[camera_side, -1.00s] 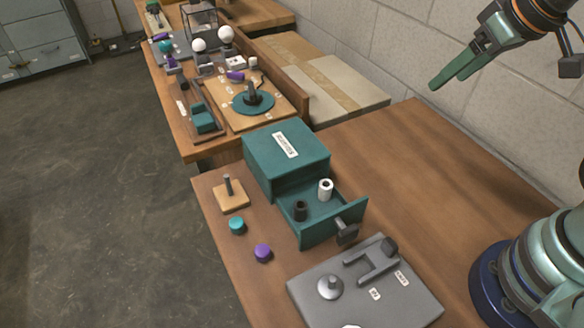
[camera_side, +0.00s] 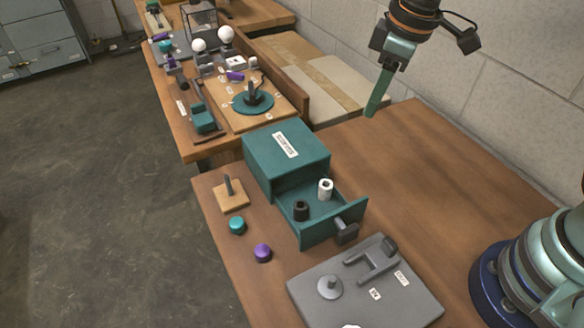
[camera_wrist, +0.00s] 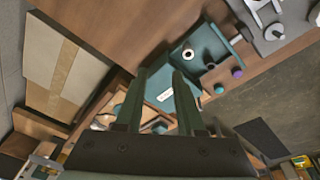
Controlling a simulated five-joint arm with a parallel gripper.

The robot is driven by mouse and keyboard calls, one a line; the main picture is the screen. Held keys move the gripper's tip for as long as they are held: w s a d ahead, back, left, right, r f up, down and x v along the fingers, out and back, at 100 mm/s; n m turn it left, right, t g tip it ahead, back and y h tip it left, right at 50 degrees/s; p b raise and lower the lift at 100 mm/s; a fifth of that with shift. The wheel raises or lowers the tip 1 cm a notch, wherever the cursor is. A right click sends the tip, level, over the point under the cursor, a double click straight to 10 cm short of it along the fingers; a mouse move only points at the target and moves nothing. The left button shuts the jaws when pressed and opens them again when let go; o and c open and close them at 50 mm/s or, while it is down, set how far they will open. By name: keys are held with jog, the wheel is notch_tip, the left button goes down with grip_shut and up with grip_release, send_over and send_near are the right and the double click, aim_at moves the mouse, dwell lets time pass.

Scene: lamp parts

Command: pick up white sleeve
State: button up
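The white sleeve (camera_side: 325,189) stands upright in the open drawer (camera_side: 318,230) of the teal box, near its back right. In the wrist view the white sleeve (camera_wrist: 189,54) shows as a ring with a dark hole, beyond my fingertips. A black sleeve (camera_side: 301,210) stands in the same drawer, in front and to the left. My gripper (camera_side: 371,112) is high above the table, up and to the right of the drawer. In the wrist view my gripper (camera_wrist: 160,72) has its two fingers apart with nothing held between them.
The teal cabinet body (camera_side: 287,158) stands behind the drawer. A grey plate (camera_side: 365,285) with a fork-shaped holder lies in front. A wooden peg base (camera_side: 231,197), a teal cap (camera_side: 237,225) and a purple cap (camera_side: 262,252) sit at left. The tabletop at right is clear.

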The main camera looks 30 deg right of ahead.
aim_at(326, 187)
jog(key=a+f+n+g, duration=0.2)
jog(key=a+f+n, duration=0.3)
jog(key=a+f, duration=0.25)
jog(key=shift+h, duration=0.3)
jog(key=f, duration=1.1)
jog(key=shift+w+a+f, duration=0.15)
jog(key=shift+w+f, duration=0.05)
jog(key=shift+f, duration=0.15)
grip_shut()
